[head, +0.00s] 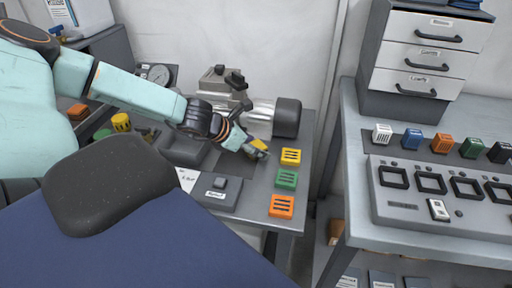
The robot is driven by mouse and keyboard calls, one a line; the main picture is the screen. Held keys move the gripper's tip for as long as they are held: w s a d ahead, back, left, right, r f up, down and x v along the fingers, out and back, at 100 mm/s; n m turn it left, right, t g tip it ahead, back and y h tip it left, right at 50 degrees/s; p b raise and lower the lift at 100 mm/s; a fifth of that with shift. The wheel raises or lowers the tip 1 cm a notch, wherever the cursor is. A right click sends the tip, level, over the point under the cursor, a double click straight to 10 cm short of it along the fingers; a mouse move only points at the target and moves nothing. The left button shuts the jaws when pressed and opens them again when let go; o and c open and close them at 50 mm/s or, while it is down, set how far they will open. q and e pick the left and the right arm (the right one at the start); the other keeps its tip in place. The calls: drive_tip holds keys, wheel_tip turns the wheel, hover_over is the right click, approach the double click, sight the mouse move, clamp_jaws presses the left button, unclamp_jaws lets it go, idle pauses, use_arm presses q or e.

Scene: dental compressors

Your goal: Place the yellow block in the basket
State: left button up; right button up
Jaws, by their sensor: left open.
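A yellow slotted block (291,156) lies near the right edge of the left grey table. My left gripper (259,149) is open and low over the table, just left of that block and apart from it. A small yellow patch shows at its fingers; I cannot tell whether it is part of the gripper or another thing. I can make out no basket in this view. My right gripper is not in view.
A green block (287,178) and an orange block (281,206) lie in front of the yellow one. A compressor (262,117) stands behind my gripper. A gap separates this table from the right table (376,130), which holds drawers (420,55), several blocks and a socket panel (410,211).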

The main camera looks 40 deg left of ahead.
use_arm(q)
drive_tip(key=shift+w+f+b, duration=0.15)
drive_tip(key=shift+f+b, duration=0.1)
drive_tip(key=shift+b, duration=0.05)
drive_tip(key=shift+d, duration=0.1)
drive_tip(key=c, duration=1.5)
drive_tip(key=shift+r, duration=0.1)
wheel_tip(320, 180, up, 28)
drive_tip(key=p, duration=2.7)
